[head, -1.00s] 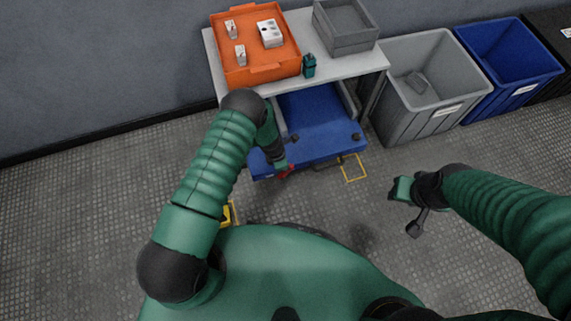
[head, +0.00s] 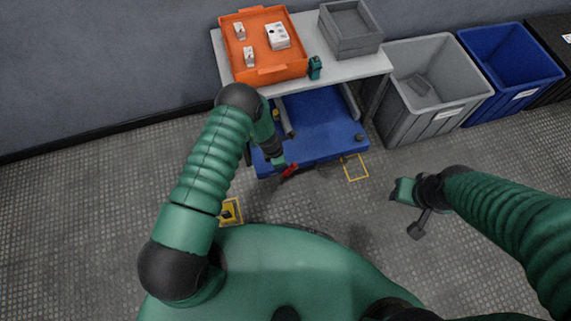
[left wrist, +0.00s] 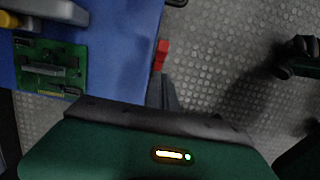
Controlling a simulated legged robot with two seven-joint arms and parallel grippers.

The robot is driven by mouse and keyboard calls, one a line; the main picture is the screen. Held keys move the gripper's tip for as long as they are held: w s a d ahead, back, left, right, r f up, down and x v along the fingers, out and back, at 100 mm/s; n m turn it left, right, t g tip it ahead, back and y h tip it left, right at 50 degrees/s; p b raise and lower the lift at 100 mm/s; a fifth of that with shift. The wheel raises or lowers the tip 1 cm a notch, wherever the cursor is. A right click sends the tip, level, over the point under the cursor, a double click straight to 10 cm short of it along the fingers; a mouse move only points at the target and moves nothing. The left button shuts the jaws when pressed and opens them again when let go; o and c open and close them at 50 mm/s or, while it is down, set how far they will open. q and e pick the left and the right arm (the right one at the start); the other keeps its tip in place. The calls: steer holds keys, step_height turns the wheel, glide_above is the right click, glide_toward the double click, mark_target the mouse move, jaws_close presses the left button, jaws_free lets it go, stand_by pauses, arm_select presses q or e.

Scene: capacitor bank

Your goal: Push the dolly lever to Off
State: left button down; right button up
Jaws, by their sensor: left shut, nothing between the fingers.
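The blue dolly (head: 322,122) stands under the white table. Its red lever (head: 290,170) sticks out at the front edge, and it also shows in the left wrist view (left wrist: 161,55) beside the blue deck. My left gripper (head: 280,163) is at the dolly's front edge, just left of the lever. In the left wrist view the shut fingers (left wrist: 168,92) are close to the lever's near end; I cannot tell whether they touch it. The lever's marking is not readable. My right gripper (head: 402,190) hangs over open floor, away from the dolly; its jaws are unclear.
The white table (head: 352,69) carries an orange tray (head: 262,74) and a grey crate (head: 350,40). A grey bin (head: 425,120) and a blue bin (head: 490,110) stand to the right. A green circuit board (left wrist: 70,75) lies on the deck. A yellow floor outline (head: 356,167) lies before the dolly.

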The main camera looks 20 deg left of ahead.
arm_select(q)
step_height(320, 180, up, 8)
steer(key=w+d+p, duration=0.1)
steer(key=p, duration=0.1)
steer(key=shift+d+p, duration=0.25)
steer(key=shift+p, duration=0.15)
steer(key=shift+f, duration=0.1)
